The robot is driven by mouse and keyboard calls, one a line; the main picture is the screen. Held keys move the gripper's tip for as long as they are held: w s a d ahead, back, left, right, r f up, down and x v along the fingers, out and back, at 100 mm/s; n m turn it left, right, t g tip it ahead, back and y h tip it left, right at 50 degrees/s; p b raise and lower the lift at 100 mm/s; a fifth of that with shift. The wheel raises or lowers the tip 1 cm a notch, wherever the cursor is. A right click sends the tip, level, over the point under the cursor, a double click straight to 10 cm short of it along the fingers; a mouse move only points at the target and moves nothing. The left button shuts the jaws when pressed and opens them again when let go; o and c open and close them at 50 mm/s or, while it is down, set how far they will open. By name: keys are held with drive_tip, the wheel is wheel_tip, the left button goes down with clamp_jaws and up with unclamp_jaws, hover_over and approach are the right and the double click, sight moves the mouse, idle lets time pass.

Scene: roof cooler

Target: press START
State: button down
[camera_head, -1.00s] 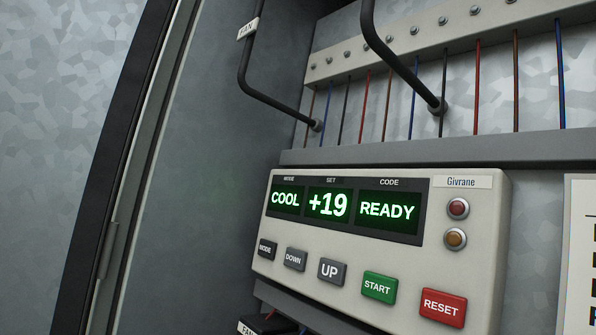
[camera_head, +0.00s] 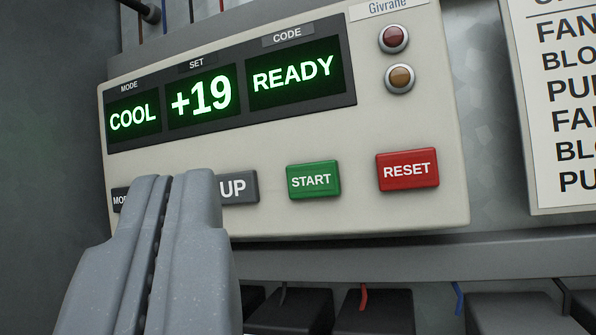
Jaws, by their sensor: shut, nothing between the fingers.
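The green START button (camera_head: 314,180) is on the lower front of the pale control panel (camera_head: 270,215), between UP and RESET. The panel's display (camera_head: 230,88) reads COOL, +19 and READY. My gripper (camera_head: 172,180) is shut and empty, in front of the panel's lower left, to the left of START and apart from it in the picture. It hides the DOWN button and part of the MODE button (camera_head: 119,199). The gap between my fingertips and the panel cannot be judged.
The grey UP button (camera_head: 236,187) is close to my gripper's right side. The red RESET button (camera_head: 407,170) is right of START. A red lamp (camera_head: 393,38) and an amber lamp (camera_head: 400,78) sit above it. A printed sheet (camera_head: 565,110) is at right; dark blocks (camera_head: 375,312) with wires are below.

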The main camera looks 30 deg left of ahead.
drive_tip(key=p, duration=0.3)
approach(286, 150)
drive_tip(key=shift+s+x, duration=0.15)
drive_tip(key=shift+x, duration=0.7)
drive_tip(key=shift+s+x, duration=0.15)
drive_tip(key=shift+x, duration=0.75)
drive_tip(key=shift+a+r, duration=0.1)
drive_tip(key=shift+r, duration=0.05)
drive_tip(key=shift+w, duration=0.15)
idle(0.4)
drive_tip(key=shift+w+a+r, duration=0.1)
drive_tip(key=shift+w, duration=0.25)
